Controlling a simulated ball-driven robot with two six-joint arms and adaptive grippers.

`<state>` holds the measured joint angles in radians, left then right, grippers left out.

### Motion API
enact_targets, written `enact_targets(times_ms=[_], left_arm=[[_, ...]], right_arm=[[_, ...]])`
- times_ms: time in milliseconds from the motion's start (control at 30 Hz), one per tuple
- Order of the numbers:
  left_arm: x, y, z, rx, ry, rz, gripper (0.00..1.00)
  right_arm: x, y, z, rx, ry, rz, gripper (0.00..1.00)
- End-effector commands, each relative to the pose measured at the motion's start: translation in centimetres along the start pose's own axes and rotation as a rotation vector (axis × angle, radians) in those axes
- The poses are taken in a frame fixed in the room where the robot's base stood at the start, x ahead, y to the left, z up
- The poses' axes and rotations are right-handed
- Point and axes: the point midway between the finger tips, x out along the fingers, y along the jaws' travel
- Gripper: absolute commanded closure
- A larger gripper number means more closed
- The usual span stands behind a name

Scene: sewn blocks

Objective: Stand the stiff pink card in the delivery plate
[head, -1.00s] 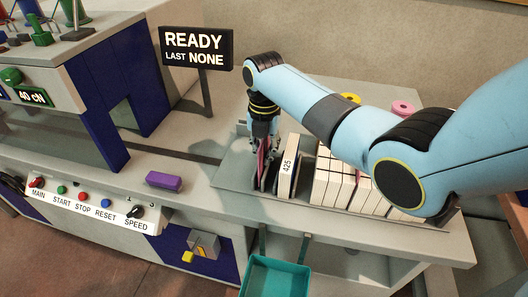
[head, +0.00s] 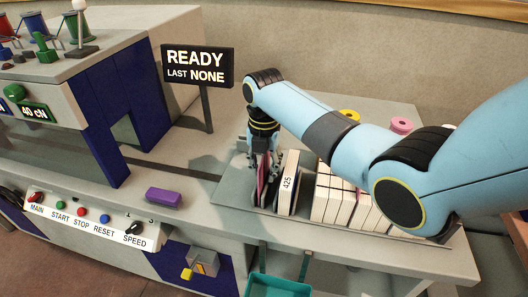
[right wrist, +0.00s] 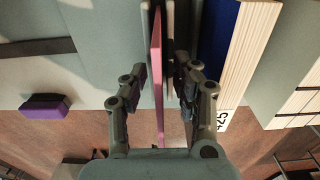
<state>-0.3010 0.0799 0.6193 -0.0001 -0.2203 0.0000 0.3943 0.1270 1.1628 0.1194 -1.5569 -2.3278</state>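The stiff pink card (head: 262,186) stands on edge, near upright, on the grey delivery plate (head: 234,184), left of the block labelled 425. My right gripper (head: 263,164) points down over the card. In the right wrist view the pink card (right wrist: 157,75) lies between the two spread fingers of the right gripper (right wrist: 160,82), with a gap on its left. A thin grey upright piece (right wrist: 171,50) stands close along the card's right side. The card's lower edge is hard to make out. My left gripper is not in view.
The block labelled 425 (head: 288,181) stands just right of the gripper, with a row of pale blocks (head: 332,195) beyond it. A purple block (head: 164,196) lies on the bench to the left. A teal bin (head: 277,287) is below the front edge.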

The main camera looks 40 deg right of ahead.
Motion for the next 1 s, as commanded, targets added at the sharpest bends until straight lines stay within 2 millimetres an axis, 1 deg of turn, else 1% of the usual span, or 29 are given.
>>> enact_targets(times_ms=[300, 400, 500, 600, 700, 1000], left_arm=[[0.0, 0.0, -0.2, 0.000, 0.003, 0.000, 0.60], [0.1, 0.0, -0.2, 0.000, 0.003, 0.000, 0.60], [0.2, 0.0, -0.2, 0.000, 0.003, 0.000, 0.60], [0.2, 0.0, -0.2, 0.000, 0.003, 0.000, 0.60], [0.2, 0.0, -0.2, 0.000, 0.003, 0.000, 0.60], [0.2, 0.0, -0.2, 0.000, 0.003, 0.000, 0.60]], right_arm=[[-7.0, 0.1, 0.1, -0.001, -0.004, 0.004, 0.71], [-8.8, 0.0, 0.1, -0.001, -0.003, 0.003, 0.71], [-10.2, 0.0, 0.1, 0.000, -0.002, 0.002, 0.71], [-10.9, 0.0, 0.1, 0.001, -0.001, 0.001, 0.71], [-11.2, 0.0, 0.0, 0.001, -0.001, 0.000, 0.71], [-11.2, 0.0, 0.0, 0.000, 0.000, 0.000, 0.71]])
